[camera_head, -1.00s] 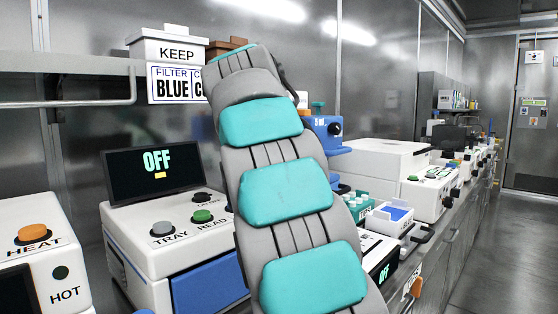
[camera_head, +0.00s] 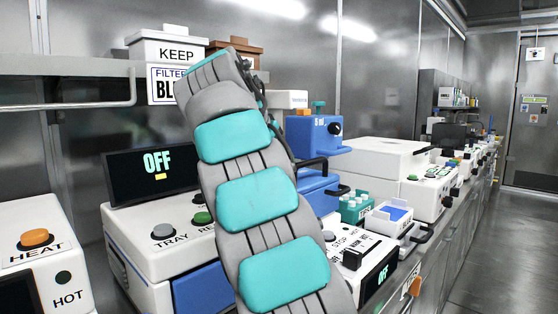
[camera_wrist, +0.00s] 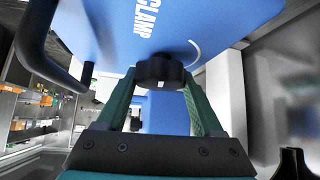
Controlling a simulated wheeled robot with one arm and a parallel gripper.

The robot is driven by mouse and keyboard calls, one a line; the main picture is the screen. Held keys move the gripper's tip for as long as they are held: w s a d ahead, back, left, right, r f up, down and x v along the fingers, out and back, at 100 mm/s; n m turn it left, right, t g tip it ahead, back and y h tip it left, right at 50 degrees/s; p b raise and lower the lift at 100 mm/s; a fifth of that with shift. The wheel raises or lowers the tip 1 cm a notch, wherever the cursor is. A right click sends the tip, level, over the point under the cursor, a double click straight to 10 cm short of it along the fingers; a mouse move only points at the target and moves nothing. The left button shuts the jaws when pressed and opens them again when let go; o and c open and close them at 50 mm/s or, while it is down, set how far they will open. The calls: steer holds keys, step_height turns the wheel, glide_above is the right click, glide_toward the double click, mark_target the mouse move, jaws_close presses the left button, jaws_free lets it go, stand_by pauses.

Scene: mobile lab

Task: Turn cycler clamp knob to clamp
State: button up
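In the wrist view, a round black knob (camera_wrist: 160,72) with a small white mark sits on a blue face, beside the white word CLAMP and a white curved line. The blue cycler body (camera_wrist: 185,22) fills the top of that view. My gripper (camera_wrist: 160,80) has two green fingers spread apart, one on each side of the knob. Whether the fingertips touch the knob is hard to tell. In the head view my grey and teal arm stands in front, and the gripper is hidden from sight.
A black bar handle (camera_wrist: 42,45) is close to the left finger in the wrist view. In the head view, blue equipment (camera_head: 318,190) stands right of my arm. A machine with an OFF screen (camera_head: 152,177) is at left. The aisle floor (camera_head: 505,250) at right is clear.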

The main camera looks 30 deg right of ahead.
steer(key=o, duration=0.4)
steer(key=shift+o, duration=0.2)
steer(key=shift+r, duration=0.1)
steer(key=shift+v, duration=1.3)
steer(key=shift+s+a, duration=1.05)
steer(key=shift+a, duration=0.7)
steer(key=shift+s+a, duration=1.05)
steer(key=shift+a, duration=0.75)
steer(key=shift+s+a, duration=1.05)
steer(key=shift+a, duration=0.7)
